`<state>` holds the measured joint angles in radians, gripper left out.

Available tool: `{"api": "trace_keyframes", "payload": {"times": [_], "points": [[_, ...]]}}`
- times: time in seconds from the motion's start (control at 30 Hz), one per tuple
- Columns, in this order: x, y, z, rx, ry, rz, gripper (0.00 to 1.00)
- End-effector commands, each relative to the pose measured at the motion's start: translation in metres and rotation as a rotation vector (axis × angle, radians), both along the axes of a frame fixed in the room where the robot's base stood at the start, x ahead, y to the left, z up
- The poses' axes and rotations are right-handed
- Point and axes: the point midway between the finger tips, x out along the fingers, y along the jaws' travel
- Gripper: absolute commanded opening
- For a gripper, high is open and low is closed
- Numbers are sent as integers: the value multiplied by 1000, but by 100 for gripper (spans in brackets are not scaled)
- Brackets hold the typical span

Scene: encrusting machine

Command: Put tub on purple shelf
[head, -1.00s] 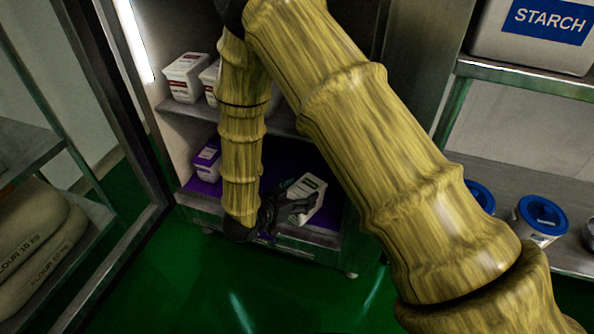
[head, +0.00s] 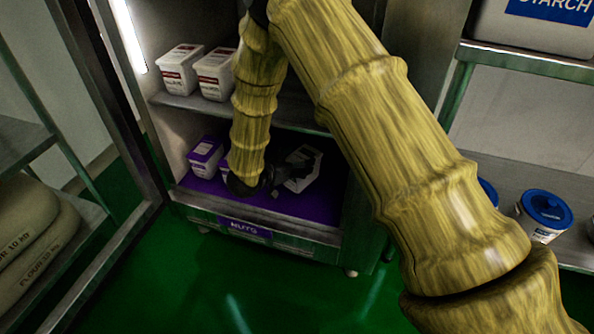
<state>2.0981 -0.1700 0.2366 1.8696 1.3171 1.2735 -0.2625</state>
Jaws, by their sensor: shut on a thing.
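A white tub (head: 303,170) with a label is at the purple shelf (head: 313,203), tilted, right of centre. My gripper (head: 290,173) is shut on this tub, reaching in from the left with its dark fingers at the tub's left side. Whether the tub's base touches the shelf I cannot tell. The purple shelf is the lower one in the open cabinet and has a purple "NUTS" label (head: 244,229) on its front edge. My arm hides part of the shelf's middle.
A tub with a purple label (head: 206,155) stands at the shelf's left, with another partly hidden beside it. Red-labelled tubs (head: 181,68) stand on the upper shelf (head: 180,102). The open door frame (head: 115,120) is at left. Blue-lidded containers (head: 545,210) stand on the right rack.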

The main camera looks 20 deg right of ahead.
Motion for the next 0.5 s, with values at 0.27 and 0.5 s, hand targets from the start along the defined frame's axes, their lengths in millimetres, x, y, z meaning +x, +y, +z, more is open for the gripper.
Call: {"api": "trace_keyframes", "payload": {"times": [0.27, 0.5], "points": [[1, 0, -33, -1, -4, -1, 0], [0, 0, -34, 0, -3, -1, 0]]}}
